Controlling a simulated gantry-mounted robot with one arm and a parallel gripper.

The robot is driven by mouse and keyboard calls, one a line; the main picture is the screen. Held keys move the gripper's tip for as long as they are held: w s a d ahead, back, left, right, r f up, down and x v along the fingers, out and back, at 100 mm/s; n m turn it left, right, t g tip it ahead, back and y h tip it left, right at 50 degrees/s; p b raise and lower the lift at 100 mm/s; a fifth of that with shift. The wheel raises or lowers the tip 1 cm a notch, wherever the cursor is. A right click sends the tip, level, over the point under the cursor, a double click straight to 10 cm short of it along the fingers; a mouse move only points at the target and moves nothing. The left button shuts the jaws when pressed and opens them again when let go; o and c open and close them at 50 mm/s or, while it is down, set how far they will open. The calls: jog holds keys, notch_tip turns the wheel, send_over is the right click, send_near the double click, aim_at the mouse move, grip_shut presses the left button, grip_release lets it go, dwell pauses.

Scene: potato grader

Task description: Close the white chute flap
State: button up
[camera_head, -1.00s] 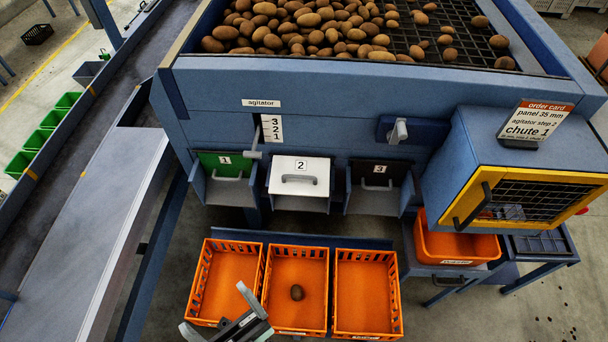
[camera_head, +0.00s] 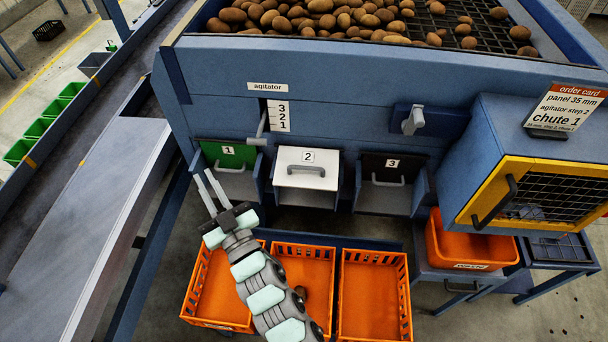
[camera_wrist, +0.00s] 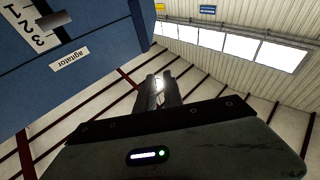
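The white chute flap (camera_head: 307,170), marked 2 with a grey bar handle (camera_head: 307,169), is in the middle of the chute row. It stands out at a slant over its chute, farther forward than its neighbours, so it looks open. My gripper (camera_head: 204,178) is in front of the green flap (camera_head: 229,154) of chute 1, left of and apart from the white flap. Its two fingers point up, with a narrow gap and nothing between them. The wrist view shows the fingers (camera_wrist: 158,90) against the ceiling; the white flap is not in that view.
The black flap (camera_head: 385,167) of chute 3 is set back to the right. The agitator lever (camera_head: 260,130) hangs above chute 1. The yellow-framed mesh door (camera_head: 535,195) juts out at right.

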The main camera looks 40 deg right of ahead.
jog(key=d+f+m+g+h+b, duration=0.1)
jog(key=d, duration=0.2)
jog(key=d+f+m+g+h, duration=0.1)
jog(key=d+f+g+h, duration=0.1)
jog(key=d, duration=0.1)
jog(key=d+f+m+g+h+b, duration=0.1)
jog(key=d, duration=0.2)
jog(key=shift+d+f+m+h+b, duration=0.15)
jog(key=shift+m+h+b, duration=0.15)
jog(key=shift+b, duration=0.05)
grip_shut()
jog(key=s+d+f+m+g+h+b, duration=0.3)
jog(key=s+d+f+m+g+h, duration=0.15)
jog(key=s+d+g, duration=0.4)
jog(key=t+p, duration=0.2)
send_over(304, 184)
jog(key=f, duration=0.2)
notch_tip(304, 184, down, 2)
jog(key=shift+a+f+y, duration=0.1)
jog(key=shift+f+y, duration=0.1)
jog(key=shift+y, duration=0.15)
jog(key=shift+f, duration=0.6)
jog(key=shift+f+m, duration=0.1)
jog(key=shift+m, duration=0.15)
